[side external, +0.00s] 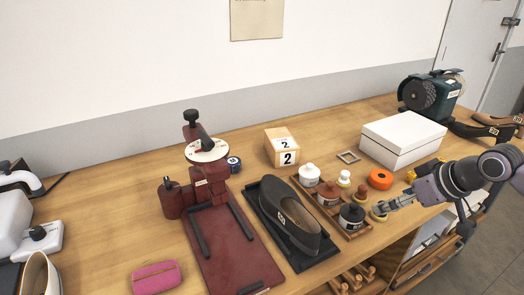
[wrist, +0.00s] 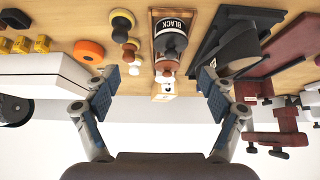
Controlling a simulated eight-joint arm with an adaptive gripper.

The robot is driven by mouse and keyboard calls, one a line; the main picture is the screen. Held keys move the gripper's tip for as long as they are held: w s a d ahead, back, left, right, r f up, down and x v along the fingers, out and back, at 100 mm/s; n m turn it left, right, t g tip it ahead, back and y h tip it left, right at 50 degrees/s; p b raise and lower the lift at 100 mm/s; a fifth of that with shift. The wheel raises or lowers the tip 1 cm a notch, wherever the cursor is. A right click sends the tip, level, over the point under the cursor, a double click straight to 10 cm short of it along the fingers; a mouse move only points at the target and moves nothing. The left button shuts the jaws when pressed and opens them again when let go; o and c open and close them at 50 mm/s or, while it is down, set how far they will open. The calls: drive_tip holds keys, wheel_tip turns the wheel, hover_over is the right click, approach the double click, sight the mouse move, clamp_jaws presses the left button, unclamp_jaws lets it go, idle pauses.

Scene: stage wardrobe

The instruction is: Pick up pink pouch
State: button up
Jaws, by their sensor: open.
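The pink pouch (side external: 156,277) lies on the wooden bench at the front left in the side external view, left of the dark red press. My gripper (side external: 396,204) is at the right of the side external view, over the bench's front edge near the bottles, far from the pouch. In the wrist view my gripper (wrist: 160,88) has its two fingers spread wide with nothing held between them.
A wooden tray with bottles (side external: 352,216), an orange roll (side external: 380,179) and a white box (side external: 402,138) are near my gripper.

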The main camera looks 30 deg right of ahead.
drive_tip(key=shift+r, duration=0.1)
drive_tip(key=w+a+r+n+g+y, duration=0.1)
drive_tip(key=w+a+r+n, duration=0.3)
drive_tip(key=a, duration=0.2)
drive_tip(key=w+a+r+n+g+y, duration=0.1)
drive_tip(key=w+a+r+n, duration=0.25)
drive_tip(key=a, duration=0.25)
drive_tip(key=n+g+h, duration=0.2)
drive_tip(key=n+g, duration=0.3)
drive_tip(key=n, duration=0.5)
hover_over(167, 269)
drive_tip(key=f, duration=1.3)
drive_tip(key=shift+s+d, duration=0.1)
drive_tip(key=shift+s, duration=0.25)
drive_tip(key=shift+w+f, duration=0.15)
drive_tip(key=shift+f, duration=1.2)
drive_tip(key=shift+w+f, duration=0.15)
drive_tip(key=shift+f, duration=1.2)
